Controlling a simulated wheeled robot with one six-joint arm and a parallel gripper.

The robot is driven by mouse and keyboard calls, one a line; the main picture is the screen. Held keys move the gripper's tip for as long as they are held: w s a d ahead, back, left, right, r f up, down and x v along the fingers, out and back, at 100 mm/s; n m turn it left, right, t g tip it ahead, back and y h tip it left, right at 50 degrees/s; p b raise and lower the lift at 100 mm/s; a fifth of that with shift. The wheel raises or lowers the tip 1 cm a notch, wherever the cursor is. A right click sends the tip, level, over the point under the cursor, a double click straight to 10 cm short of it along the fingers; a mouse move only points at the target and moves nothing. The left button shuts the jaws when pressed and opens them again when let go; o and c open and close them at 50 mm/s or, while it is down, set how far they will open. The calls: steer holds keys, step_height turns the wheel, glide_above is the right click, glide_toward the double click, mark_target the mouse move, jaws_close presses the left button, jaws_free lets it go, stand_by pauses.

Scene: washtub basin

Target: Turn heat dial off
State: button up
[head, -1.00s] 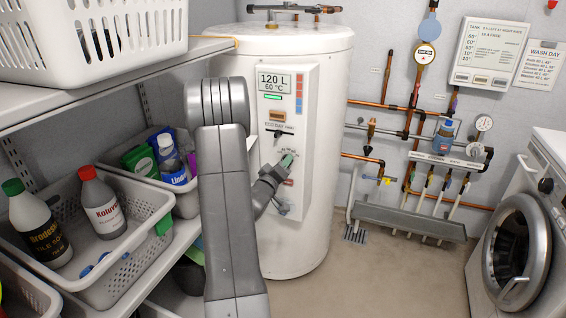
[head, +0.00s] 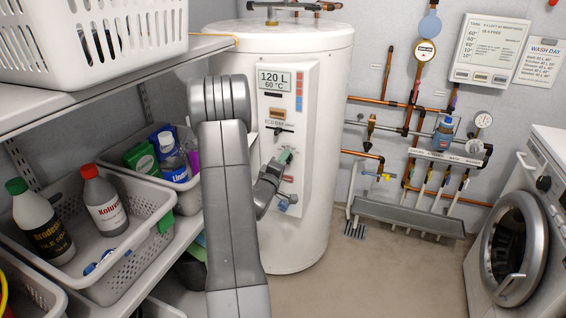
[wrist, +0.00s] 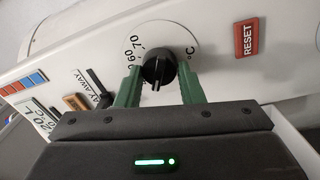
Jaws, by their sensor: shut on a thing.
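The heat dial (wrist: 158,70) is a black knob on a white scale disc on the water heater's front panel. In the wrist view, the numbers 60 and 70 show left of the knob and "°C" shows on its right. My gripper (wrist: 160,84) has its two green fingers on either side of the knob, shut on it. In the head view my gripper (head: 284,157) is at the panel's middle and hides most of the dial. The heater (head: 325,130) is a tall white cylinder. Its display (head: 273,80) reads 120 L and 60 °C. The small bar below the display is dark.
A shelf with white baskets (head: 120,235) stands close on the left. Pipes and a washing machine (head: 515,235) are on the right, with clear floor between.

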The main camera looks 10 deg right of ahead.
steer(key=o, duration=1)
steer(key=v, duration=1.4)
steer(key=x, duration=1.4)
